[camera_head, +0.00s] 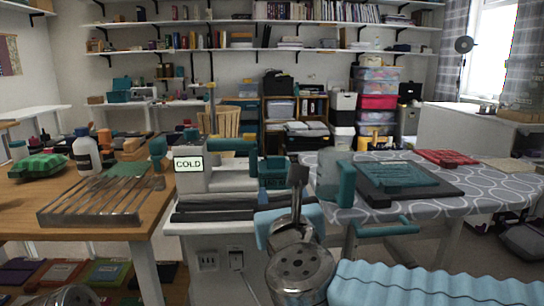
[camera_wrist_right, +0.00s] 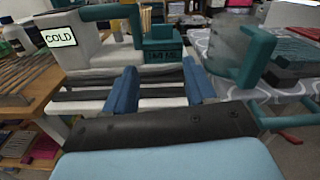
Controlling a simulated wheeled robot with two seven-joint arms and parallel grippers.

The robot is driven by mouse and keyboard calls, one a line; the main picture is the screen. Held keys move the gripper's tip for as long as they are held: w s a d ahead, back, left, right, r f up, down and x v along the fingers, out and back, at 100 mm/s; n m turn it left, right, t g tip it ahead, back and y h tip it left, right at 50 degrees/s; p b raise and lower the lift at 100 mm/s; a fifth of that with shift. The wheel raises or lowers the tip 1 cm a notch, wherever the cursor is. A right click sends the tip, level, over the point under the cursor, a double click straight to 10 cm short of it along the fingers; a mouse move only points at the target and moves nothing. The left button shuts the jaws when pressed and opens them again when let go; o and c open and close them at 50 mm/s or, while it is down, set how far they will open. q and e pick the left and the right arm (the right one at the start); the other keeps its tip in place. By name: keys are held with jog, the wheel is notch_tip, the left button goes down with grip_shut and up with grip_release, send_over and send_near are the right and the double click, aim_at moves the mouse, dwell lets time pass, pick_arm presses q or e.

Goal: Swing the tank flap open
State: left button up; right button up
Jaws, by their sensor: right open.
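A white machine (camera_head: 190,180) with a "COLD" display (camera_head: 188,164) and a teal handle (camera_head: 232,144) stands in the centre. On it is a teal block (camera_head: 273,170) with dark lettering; the block also shows in the right wrist view (camera_wrist_right: 163,50). To its right is a translucent grey tank-like container (camera_head: 326,178) with a teal handle-like part (camera_head: 346,185); both also show in the wrist view. I cannot tell which teal part is the flap. My right gripper (camera_wrist_right: 160,68) is open and empty in front of the machine, its fingers apart. My left gripper is out of view.
A wooden table (camera_head: 155,205) on the left holds a slotted ruler rack (camera_head: 95,205) and a white bottle (camera_head: 85,155). A patterned ironing surface (camera_head: 455,195) on the right carries a dark mat with a teal item (camera_head: 405,174). Light blue corrugated material (camera_head: 430,285) fills the lower right.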

jog(key=r+m, duration=0.1)
pick_arm(q)
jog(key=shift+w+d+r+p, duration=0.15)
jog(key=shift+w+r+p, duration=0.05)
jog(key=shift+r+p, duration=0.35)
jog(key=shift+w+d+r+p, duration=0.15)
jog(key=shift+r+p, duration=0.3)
jog(key=shift+p, duration=0.05)
pick_arm(e)
send_near(276, 159)
jog(key=shift+m, duration=0.3)
jog(key=w, duration=0.8)
jog(key=shift+w, duration=0.1)
grip_shut()
